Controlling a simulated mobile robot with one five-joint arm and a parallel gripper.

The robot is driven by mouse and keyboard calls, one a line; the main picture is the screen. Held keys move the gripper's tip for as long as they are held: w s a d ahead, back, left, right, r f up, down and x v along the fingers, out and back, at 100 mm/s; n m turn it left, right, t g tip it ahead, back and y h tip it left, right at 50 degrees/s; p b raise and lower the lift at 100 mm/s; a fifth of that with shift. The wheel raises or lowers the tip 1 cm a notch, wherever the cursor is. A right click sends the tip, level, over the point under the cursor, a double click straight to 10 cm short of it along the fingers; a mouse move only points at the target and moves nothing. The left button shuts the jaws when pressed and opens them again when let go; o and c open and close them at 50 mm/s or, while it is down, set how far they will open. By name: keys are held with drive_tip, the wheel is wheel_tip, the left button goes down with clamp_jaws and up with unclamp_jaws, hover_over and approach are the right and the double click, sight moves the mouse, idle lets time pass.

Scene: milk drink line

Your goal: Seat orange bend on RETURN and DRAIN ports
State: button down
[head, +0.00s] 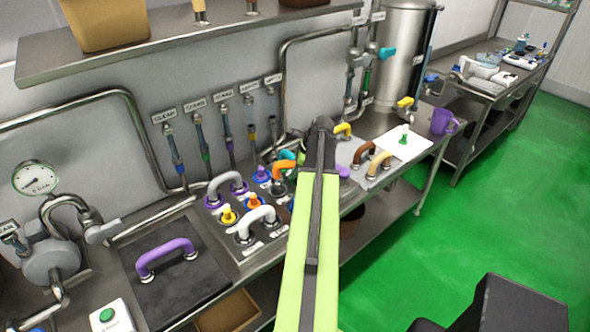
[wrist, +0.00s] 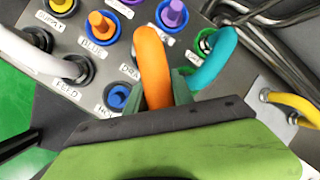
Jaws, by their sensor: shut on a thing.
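The orange bend (wrist: 152,62) is a curved tube held between the green fingers of my gripper (wrist: 160,92) in the wrist view. It stands over the port panel (wrist: 78,42), beside a partly covered label starting "DRA". Its lower part goes behind the fingers and wrist, so I cannot tell whether either end sits on a port. No RETURN label can be read. In the head view the orange bend (head: 284,170) shows just left of my arm, and the fingers are hidden.
A teal bend (wrist: 214,60) stands close on the right of my gripper. A blue port (wrist: 118,96), an orange plug (wrist: 100,26) and a purple plug (wrist: 172,14) are near. A white bend (head: 256,222) and grey bend (head: 226,184) stand on the panel.

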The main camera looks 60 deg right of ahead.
drive_tip(key=shift+f+b, duration=2.3)
drive_tip(key=shift+f, duration=0.45)
drive_tip(key=shift+r, duration=0.1)
drive_tip(key=c, duration=1)
unclamp_jaws()
drive_tip(key=p+v, duration=1.6)
drive_tip(key=v, duration=0.1)
drive_tip(key=shift+s+r, duration=0.15)
drive_tip(key=shift+r, duration=0.05)
